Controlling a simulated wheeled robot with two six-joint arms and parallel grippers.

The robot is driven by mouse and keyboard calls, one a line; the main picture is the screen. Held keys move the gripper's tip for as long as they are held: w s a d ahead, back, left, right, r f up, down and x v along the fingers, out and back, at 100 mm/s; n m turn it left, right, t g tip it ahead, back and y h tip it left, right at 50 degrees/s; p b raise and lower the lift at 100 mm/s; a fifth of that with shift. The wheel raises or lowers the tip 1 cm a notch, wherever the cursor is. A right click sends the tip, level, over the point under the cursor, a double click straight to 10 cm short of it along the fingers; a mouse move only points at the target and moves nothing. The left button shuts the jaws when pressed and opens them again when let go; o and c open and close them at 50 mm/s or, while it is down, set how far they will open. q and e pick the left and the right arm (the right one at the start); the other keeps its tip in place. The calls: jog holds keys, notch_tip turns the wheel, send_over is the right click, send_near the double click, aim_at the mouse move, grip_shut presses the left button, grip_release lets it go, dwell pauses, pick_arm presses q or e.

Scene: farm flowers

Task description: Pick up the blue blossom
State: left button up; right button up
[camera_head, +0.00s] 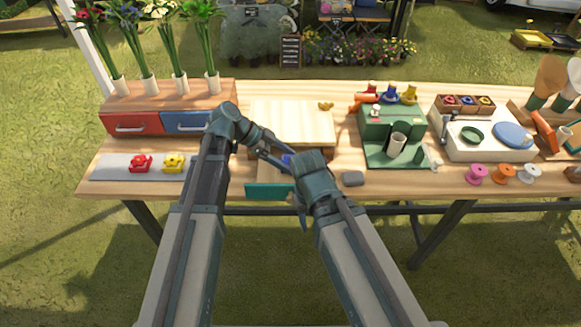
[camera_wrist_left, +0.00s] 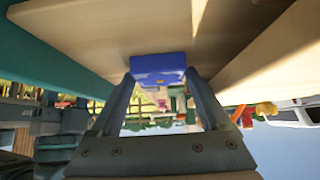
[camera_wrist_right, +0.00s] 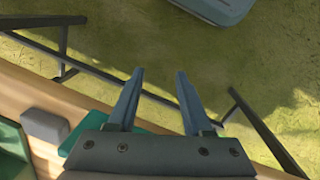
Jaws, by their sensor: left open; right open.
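The blue blossom shows as a small blue patch (camera_head: 287,159) in the open teal-fronted drawer (camera_head: 270,191), mostly hidden by my arms. In the left wrist view the blue blossom (camera_wrist_left: 158,65) is a blue block at the fingertips. My left gripper (camera_wrist_left: 158,78) is open, with a finger toward each side of it; I cannot tell whether they touch it. It also shows partly in the head view (camera_head: 280,158), reaching over the drawer. My right gripper (camera_wrist_right: 155,75) is open and empty, pointing down over the grass in front of the table, close to the drawer front.
Red (camera_head: 141,163) and yellow (camera_head: 174,162) blossoms lie on a grey mat (camera_head: 112,170) at the left. Red and blue drawers (camera_head: 133,123) stand behind them. A green stand (camera_head: 380,158), a grey block (camera_head: 353,178) and spools (camera_head: 477,174) are on the right.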

aim_at(287, 161)
pick_arm(q)
jog(key=shift+r, duration=0.1)
jog(key=c, duration=1)
notch_tip(287, 161, up, 10)
jog(key=p, duration=1)
